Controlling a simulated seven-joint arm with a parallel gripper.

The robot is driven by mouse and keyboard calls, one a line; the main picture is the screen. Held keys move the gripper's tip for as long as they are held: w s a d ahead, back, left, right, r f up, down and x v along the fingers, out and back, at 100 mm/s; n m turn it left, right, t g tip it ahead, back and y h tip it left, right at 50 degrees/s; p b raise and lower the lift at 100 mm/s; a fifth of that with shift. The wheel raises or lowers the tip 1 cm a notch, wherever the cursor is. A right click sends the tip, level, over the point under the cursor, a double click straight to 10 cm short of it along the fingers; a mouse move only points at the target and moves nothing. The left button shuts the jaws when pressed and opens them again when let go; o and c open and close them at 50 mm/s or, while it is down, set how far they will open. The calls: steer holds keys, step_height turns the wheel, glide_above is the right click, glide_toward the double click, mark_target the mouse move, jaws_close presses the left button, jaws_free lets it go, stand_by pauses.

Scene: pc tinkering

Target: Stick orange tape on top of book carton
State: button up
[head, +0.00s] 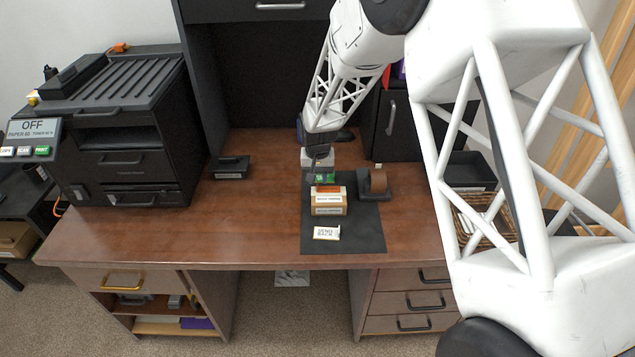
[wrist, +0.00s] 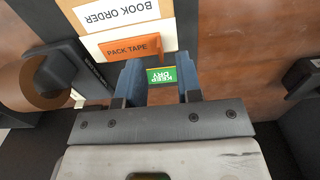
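The book carton (head: 328,207) is a tan box on the dark mat. In the wrist view, its white "BOOK ORDER" label (wrist: 118,13) shows at the top.
A brown tape roll on a black dispenser (head: 378,182) stands right of the carton. A white "SEND BACK" card (head: 327,233) lies on the mat (head: 365,238) in front. A black stapler-like item (head: 230,167) and printer (head: 120,150) are to the left. The left desk top (head: 215,220) is clear.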

mark_target(318, 190)
steer(key=shift+r, duration=2.35)
steer(key=s+d+r+t, duration=0.1)
steer(key=s+d+r, duration=0.4)
steer(key=s+r, duration=0.45)
steer(key=s+d+r, duration=0.6)
steer(key=s+r, duration=0.3)
steer(key=r, duration=0.1)
steer(key=s+d+r, duration=0.2)
steer(key=s+d, duration=0.1)
steer(key=s, duration=0.9)
steer(key=s+d+r+t, duration=0.1)
steer(key=s+d+r, duration=0.1)
steer(key=s, duration=1)
steer(key=shift+d+r+t, duration=0.3)
steer(key=shift+d, duration=0.2)
